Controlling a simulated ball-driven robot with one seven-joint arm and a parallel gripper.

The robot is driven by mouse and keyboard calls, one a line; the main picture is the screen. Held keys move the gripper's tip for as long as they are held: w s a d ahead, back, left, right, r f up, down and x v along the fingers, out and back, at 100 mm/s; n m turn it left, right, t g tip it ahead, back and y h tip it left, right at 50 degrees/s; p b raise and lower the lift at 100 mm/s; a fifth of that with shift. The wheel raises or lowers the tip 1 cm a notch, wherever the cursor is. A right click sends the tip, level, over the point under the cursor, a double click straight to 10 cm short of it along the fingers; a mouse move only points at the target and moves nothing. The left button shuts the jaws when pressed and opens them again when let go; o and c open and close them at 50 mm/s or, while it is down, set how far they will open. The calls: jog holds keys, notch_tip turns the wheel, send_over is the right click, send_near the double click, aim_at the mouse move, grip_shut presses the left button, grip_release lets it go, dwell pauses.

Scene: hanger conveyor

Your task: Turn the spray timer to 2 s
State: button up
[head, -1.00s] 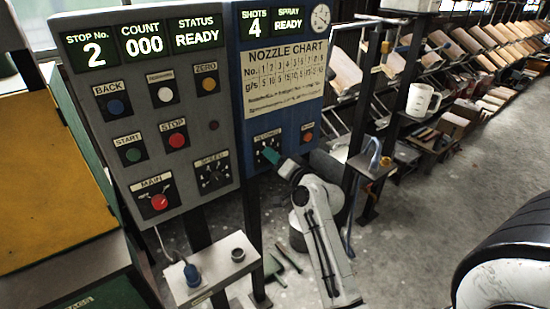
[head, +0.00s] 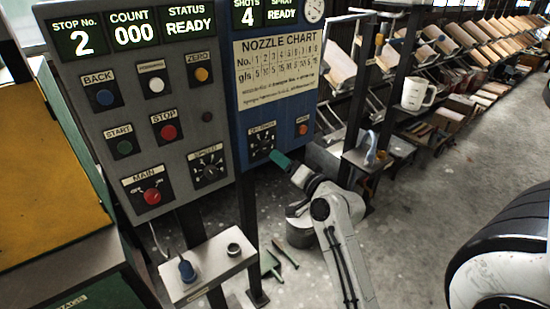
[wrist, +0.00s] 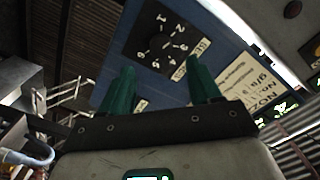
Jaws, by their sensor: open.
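The spray timer (head: 262,143) is a black dial with white numbers on the lower part of the blue panel. In the wrist view the dial (wrist: 157,42) lies just beyond the fingertips, with numbers around a dark knob; its setting cannot be read. My gripper (head: 277,156) has green fingers and is just to the lower right of the dial in the head view. In the wrist view my gripper (wrist: 162,66) is open, its two fingers apart with nothing between them. The fingers look clear of the knob.
The grey panel (head: 205,118) on the left holds buttons, a speed dial (head: 209,167) and a red main switch (head: 152,196). A small shelf (head: 215,263) juts out below. A stand with a white jug (head: 417,94) is at right.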

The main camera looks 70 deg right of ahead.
jog(key=shift+b+v, duration=0.3)
jog(key=shift+v, duration=1.55)
